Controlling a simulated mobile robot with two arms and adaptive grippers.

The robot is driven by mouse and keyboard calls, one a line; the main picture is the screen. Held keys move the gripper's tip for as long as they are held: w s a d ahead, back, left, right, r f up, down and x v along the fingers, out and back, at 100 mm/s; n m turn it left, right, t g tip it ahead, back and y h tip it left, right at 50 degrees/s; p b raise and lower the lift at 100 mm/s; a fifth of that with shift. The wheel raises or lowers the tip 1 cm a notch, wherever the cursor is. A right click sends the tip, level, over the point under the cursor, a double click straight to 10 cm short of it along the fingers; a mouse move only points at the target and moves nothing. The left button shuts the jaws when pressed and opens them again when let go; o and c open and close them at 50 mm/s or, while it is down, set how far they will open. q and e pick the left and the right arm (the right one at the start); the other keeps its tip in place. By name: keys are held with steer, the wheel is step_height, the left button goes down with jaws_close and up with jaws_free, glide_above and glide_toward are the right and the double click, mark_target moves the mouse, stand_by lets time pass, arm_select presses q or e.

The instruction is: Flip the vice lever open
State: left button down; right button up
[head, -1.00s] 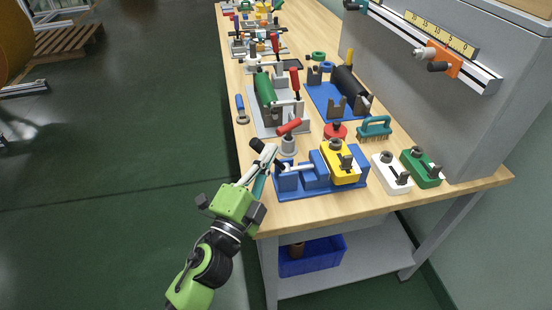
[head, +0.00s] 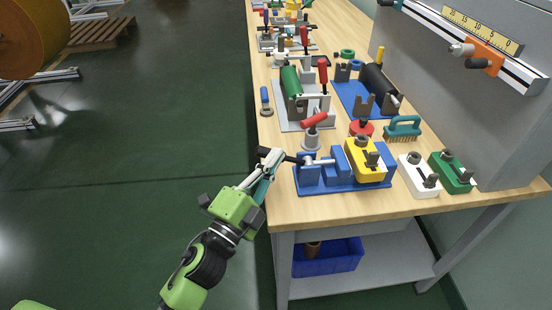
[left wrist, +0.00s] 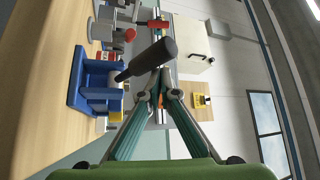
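The blue vice (head: 340,185) stands at the front left corner of the workbench, with a yellow block (head: 368,160) on its right part. Its lever has a black handle (head: 266,152) that sticks out left over the bench edge, nearly level. The black handle shows in the left wrist view (left wrist: 150,58), crossing diagonally in front of my fingertips. My left gripper (head: 274,159) is at this handle from below. Its two fingers converge and look shut, with the tips (left wrist: 158,82) partly hidden behind the handle; they seem to touch it. My right gripper is out of view.
A red-handled clamp (head: 312,127) stands just behind the vice. White (head: 418,178) and green (head: 452,172) blocks sit to its right. A grey fixture with a green roller (head: 291,82) is further back.

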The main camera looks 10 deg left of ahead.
arm_select(q)
steer(key=shift+a+f, duration=0.25)
steer(key=shift+f, duration=0.35)
steer(key=r+v, duration=0.1)
steer(key=v, duration=1)
steer(key=shift+s, duration=0.5)
steer(key=shift+d, duration=0.15)
